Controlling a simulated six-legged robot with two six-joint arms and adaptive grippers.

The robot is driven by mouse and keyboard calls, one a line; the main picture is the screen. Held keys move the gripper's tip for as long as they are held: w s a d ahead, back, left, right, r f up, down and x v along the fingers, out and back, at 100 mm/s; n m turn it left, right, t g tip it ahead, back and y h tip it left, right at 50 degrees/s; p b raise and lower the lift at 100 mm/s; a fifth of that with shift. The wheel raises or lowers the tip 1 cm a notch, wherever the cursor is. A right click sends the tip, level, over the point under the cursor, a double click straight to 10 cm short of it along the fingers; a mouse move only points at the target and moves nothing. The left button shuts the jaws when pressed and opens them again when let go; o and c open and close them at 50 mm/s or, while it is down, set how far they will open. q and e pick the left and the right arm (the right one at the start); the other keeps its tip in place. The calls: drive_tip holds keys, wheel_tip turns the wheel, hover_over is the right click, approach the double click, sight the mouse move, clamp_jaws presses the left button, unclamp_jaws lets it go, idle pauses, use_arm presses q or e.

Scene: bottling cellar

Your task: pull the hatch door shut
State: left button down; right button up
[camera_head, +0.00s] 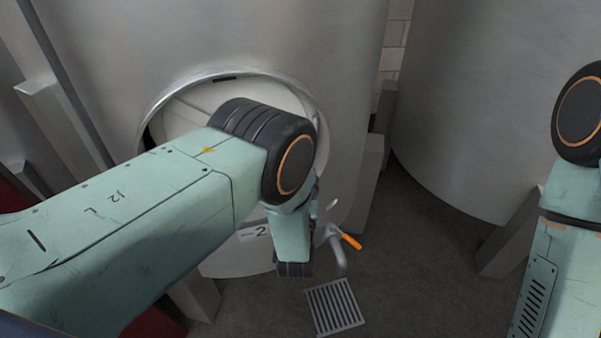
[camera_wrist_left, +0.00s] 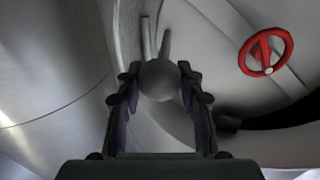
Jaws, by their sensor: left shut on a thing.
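The hatch door (camera_wrist_left: 215,50) fills the upper right of the left wrist view, with a red handwheel (camera_wrist_left: 266,52) on it. A dark gap shows between the door and the opening's rim, so the door stands ajar. My left gripper (camera_wrist_left: 160,88) has its two fingers either side of a round grey knob (camera_wrist_left: 160,78), shut on it. In the head view the pale hatch door (camera_head: 188,112) shows inside the round steel rim (camera_head: 205,76); my left arm covers most of it and hides the gripper. My right gripper is out of view.
The hatch is in a large steel tank (camera_head: 345,60); a second tank (camera_head: 490,110) stands to the right. Below are a tap with an orange handle (camera_head: 351,241) and a floor drain grate (camera_head: 335,306). Dark floor between the tanks is clear.

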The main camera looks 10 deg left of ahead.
use_arm(q)
drive_tip(key=shift+d, duration=0.1)
drive_tip(key=c, duration=0.8)
unclamp_jaws()
drive_tip(key=shift+c, duration=0.2)
